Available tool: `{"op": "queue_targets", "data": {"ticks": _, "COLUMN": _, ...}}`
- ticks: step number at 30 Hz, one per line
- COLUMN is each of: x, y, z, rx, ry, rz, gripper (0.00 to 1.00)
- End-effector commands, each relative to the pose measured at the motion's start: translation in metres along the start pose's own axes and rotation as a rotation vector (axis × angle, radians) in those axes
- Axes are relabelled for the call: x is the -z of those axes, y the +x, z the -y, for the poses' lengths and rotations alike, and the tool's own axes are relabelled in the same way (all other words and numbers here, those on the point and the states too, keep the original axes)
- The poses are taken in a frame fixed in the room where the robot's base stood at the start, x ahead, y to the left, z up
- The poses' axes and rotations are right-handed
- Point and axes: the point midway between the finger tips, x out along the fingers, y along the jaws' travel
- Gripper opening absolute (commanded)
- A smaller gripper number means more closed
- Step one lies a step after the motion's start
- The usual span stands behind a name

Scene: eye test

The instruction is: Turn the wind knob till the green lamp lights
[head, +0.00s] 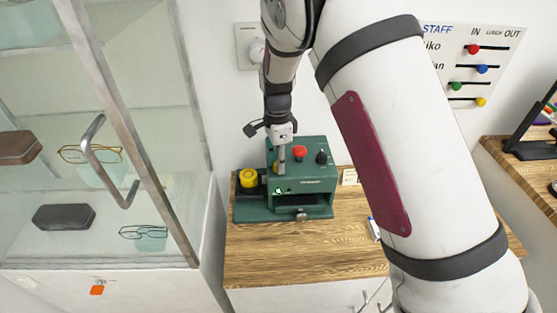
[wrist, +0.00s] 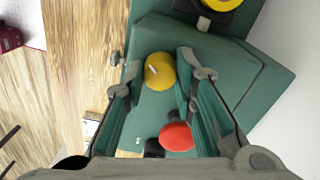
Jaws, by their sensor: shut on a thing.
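The green machine (head: 318,207) stands on the wooden counter. In the wrist view, a round yellow knob (wrist: 160,71) with a short white mark sits between the two fingers of my gripper (wrist: 157,75). My gripper is shut on this knob. In the head view, my gripper (head: 282,160) reaches down onto the machine's left part and mostly hides the knob. A small round green lamp (head: 279,190) is on the machine's front; I cannot tell surely whether it is lit.
A red button (head: 299,152) and a black knob (head: 321,158) are on the machine's top; the red button (wrist: 176,137) lies between my fingers' bases in the wrist view. A yellow-and-black button (head: 248,178) is at its left. A glass cabinet (head: 150,110) stands left.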

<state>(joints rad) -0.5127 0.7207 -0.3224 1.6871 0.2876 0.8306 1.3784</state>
Motion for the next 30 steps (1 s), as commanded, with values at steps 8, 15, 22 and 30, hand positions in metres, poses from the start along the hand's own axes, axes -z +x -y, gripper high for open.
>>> {"op": "queue_targets", "data": {"ticks": 8, "x": -0.0002, "y": -0.0008, "z": 0.0001, "rx": 0.002, "ry": 0.26, "rz": 0.012, "gripper": 0.0}}
{"op": "queue_targets", "data": {"ticks": 15, "x": -0.0001, "y": -0.0009, "z": 0.0002, "rx": 0.003, "ry": 0.474, "rz": 0.023, "gripper": 0.0}}
{"op": "queue_targets", "data": {"ticks": 22, "x": 0.0002, "y": -0.0004, "z": 0.0002, "rx": 0.002, "ry": 0.634, "rz": 0.031, "gripper": 0.0}}
{"op": "queue_targets", "data": {"ticks": 30, "x": 0.0006, "y": -0.0005, "z": 0.0003, "rx": 0.003, "ry": 0.744, "rz": 0.037, "gripper": 0.0}}
